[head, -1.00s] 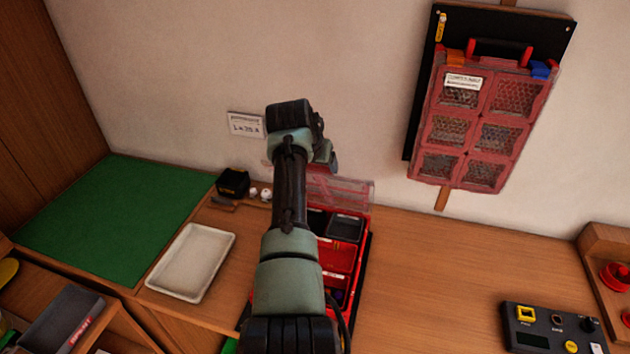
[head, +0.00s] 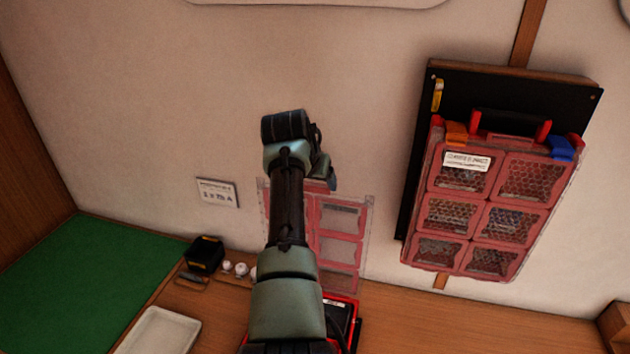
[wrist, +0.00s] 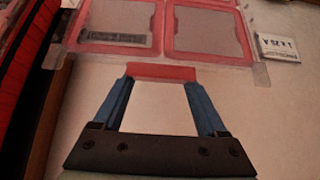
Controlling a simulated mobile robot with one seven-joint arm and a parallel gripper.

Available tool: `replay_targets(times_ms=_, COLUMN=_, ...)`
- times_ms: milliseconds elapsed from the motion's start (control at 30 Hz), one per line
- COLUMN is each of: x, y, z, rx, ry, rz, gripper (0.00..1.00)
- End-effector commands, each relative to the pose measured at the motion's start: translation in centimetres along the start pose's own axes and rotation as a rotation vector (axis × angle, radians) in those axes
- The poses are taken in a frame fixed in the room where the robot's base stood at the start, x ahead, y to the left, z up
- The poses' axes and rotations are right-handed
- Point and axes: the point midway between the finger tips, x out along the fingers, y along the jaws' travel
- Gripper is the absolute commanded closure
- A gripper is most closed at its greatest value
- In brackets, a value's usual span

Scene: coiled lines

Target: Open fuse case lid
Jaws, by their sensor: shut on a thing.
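The fuse case (head: 342,318) is a red box on the bench, mostly hidden behind my arm in the head view. Its clear lid (head: 340,250) with red-framed panels stands raised, roughly upright, in front of the wall. The lid also fills the top of the wrist view (wrist: 208,32). My gripper (wrist: 162,76) has its two blue fingers on either side of the red tab (wrist: 162,70) at the lid's edge and is shut on it. In the head view my arm hides the lid's left part and most of the gripper.
A red compartment case (head: 470,215) hangs on a black board on the wall at right. A small label card (head: 217,192) is on the wall at left. A white tray (head: 160,330), black box (head: 204,253) and green mat (head: 75,280) lie on the left. The right bench is clear.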

Motion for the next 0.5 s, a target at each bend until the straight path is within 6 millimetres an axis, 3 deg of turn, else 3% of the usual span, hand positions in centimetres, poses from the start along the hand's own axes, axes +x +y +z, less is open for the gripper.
replay_targets(times_ms=33, x=0.61, y=0.14, z=0.78, rx=0.000, ry=-0.016, rz=0.003, gripper=1.00)
replay_targets(times_ms=367, x=0.72, y=0.19, z=1.02, rx=0.000, ry=-0.023, rz=0.005, gripper=1.00)
replay_targets(times_ms=400, x=0.72, y=0.19, z=1.03, rx=0.000, ry=-0.023, rz=0.005, gripper=0.23)
replay_targets(times_ms=500, x=0.72, y=0.16, z=1.06, rx=-0.001, ry=-0.024, rz=0.005, gripper=0.06)
